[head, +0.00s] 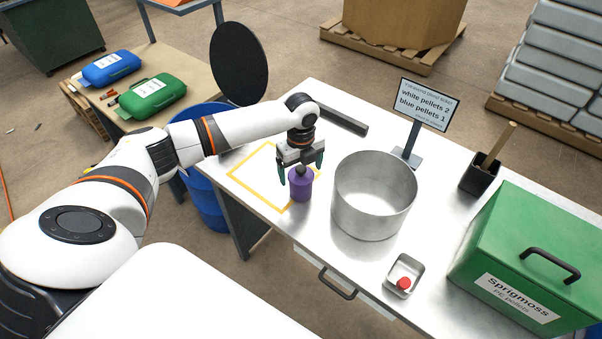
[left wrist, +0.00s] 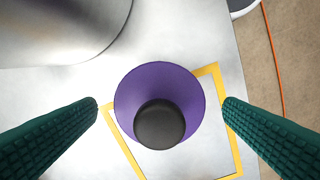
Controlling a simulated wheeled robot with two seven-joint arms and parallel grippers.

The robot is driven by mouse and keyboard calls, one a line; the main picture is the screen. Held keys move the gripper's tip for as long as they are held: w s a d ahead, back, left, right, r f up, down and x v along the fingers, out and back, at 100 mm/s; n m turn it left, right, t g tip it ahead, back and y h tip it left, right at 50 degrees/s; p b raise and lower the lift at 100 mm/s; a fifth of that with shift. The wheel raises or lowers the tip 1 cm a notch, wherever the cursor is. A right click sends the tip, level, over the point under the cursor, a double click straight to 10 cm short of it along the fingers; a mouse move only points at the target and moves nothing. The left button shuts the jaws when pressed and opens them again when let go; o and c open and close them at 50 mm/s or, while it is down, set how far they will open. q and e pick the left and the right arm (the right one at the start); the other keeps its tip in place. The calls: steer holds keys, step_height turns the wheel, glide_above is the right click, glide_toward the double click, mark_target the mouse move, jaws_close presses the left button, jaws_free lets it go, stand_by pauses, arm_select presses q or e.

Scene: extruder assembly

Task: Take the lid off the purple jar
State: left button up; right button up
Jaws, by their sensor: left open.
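The purple jar (head: 300,187) stands upright on the metal table at the edge of the yellow outlined square. Its purple top with a round black knob (left wrist: 159,124) shows from above in the left wrist view, where the jar's purple rim (left wrist: 157,80) surrounds the knob. My left gripper (head: 301,178) points down over the jar, with its green fingers open on either side of the knob and apart from it. In the left wrist view the fingers (left wrist: 160,108) flank the jar with clear gaps. My right gripper is not in view.
A large open metal pot (head: 374,197) stands close to the right of the jar. A small tray (head: 404,275) with a red object, a sign (head: 424,108), a black holder (head: 480,176) and a green bin (head: 530,255) are farther right. The yellow square (head: 255,180) is mostly bare.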

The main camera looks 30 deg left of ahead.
arm_select(q)
steer(key=c, duration=1.1)
